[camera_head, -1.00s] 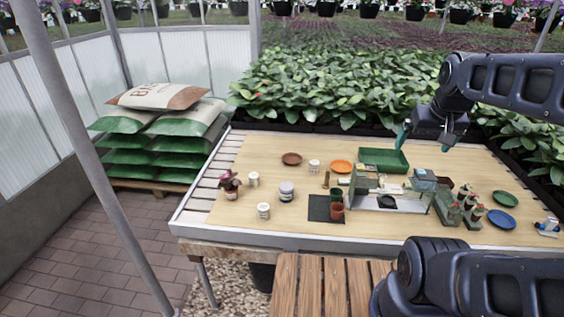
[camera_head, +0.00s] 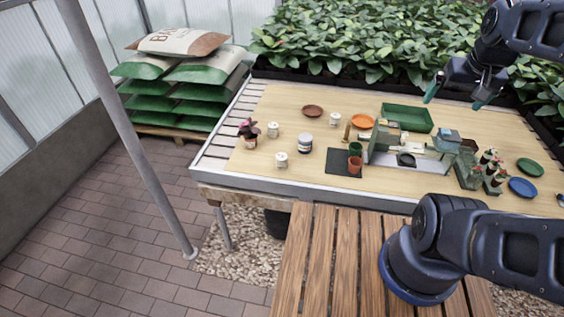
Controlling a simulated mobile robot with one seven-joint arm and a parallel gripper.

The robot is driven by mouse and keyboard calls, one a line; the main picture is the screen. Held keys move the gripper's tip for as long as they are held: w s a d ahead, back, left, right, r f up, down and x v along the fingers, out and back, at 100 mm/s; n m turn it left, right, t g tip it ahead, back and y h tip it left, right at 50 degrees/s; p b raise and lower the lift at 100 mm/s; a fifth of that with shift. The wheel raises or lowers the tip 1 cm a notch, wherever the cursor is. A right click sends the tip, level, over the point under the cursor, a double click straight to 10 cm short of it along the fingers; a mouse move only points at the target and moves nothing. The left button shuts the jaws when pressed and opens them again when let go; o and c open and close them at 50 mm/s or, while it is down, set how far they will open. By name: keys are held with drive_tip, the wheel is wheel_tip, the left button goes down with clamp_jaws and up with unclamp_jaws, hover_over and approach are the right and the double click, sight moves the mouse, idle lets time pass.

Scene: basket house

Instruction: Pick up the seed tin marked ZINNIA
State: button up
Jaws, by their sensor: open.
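Several small pale tins stand on the wooden bench top (camera_head: 320,180), left of its middle: one beside the potted plant (camera_head: 273,130), one nearer the front edge (camera_head: 282,160) and one further back (camera_head: 335,119). A wider jar with a dark band (camera_head: 305,143) stands among them. The lettering is too small to read, so I cannot tell which one is marked ZINNIA. My gripper (camera_head: 458,95) is open and empty, its fingers apart, raised over the back right of the bench, well to the right of the tins.
A green tray (camera_head: 408,117), an orange saucer (camera_head: 362,121), a clear-walled stand (camera_head: 410,158) and small pots on a dark mat (camera_head: 344,162) fill the bench's middle. Bottles in a caddy (camera_head: 480,172) stand right. A slanted metal post (camera_head: 120,120) rises at left.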

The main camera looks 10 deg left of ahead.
drive_tip(key=shift+c, duration=0.4)
drive_tip(key=c, duration=0.6)
